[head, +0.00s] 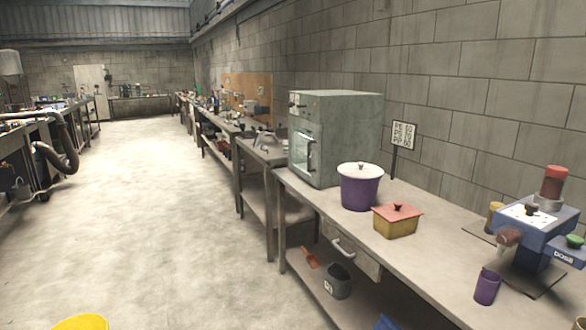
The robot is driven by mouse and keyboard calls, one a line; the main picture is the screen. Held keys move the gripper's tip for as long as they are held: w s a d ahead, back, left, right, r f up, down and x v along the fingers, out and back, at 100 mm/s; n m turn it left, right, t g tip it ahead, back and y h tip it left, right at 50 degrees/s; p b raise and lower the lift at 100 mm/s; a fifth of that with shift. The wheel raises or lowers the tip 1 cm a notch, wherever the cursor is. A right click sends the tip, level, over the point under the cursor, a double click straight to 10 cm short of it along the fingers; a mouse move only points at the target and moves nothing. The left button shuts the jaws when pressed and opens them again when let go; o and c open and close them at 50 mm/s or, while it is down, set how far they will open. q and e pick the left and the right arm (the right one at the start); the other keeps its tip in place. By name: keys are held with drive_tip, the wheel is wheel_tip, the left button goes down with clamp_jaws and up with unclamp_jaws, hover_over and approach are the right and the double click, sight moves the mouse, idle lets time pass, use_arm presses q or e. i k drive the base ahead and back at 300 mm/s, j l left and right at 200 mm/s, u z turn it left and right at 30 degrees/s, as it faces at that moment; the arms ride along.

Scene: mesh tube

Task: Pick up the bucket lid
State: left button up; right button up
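A purple bucket (360,192) stands upright on the workbench, in front of the grey-green oven. Its white bucket lid (360,169) sits on top and has a small dark knob in the middle. Neither of my grippers shows in the head view, so their distance from the lid cannot be seen.
On the bench (300,190) stand an oven (335,135), a yellow box with a red lid (397,219), a purple cup (487,287) and a blue machine (540,230). A dark bin (338,281) is on the lower shelf. The floor (150,210) is clear; a yellow object (82,322) is at the bottom edge.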

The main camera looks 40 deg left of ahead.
sight(360, 170)
drive_tip(key=u, duration=0.95)
drive_tip(key=i+j+u, duration=0.35)
drive_tip(key=i, duration=0.3)
drive_tip(key=i+j+u, duration=0.35)
drive_tip(key=i, duration=0.3)
drive_tip(key=i+u, duration=0.35)
drive_tip(key=i, duration=0.35)
drive_tip(key=i+z, duration=0.25)
drive_tip(key=i, duration=0.2)
drive_tip(key=i+j+z, duration=0.25)
drive_tip(key=i, duration=0.15)
drive_tip(key=i+j+z, duration=0.1)
drive_tip(key=i+z, duration=0.15)
drive_tip(key=i, duration=0.15)
drive_tip(key=i+j+z, duration=0.25)
drive_tip(key=z, duration=0.25)
drive_tip(key=i+j+z, duration=0.35)
drive_tip(key=z, duration=0.15)
drive_tip(key=i+j+z, duration=0.2)
drive_tip(key=j+z, duration=0.25)
drive_tip(key=i+j+z, duration=0.1)
drive_tip(key=j+z, duration=0.4)
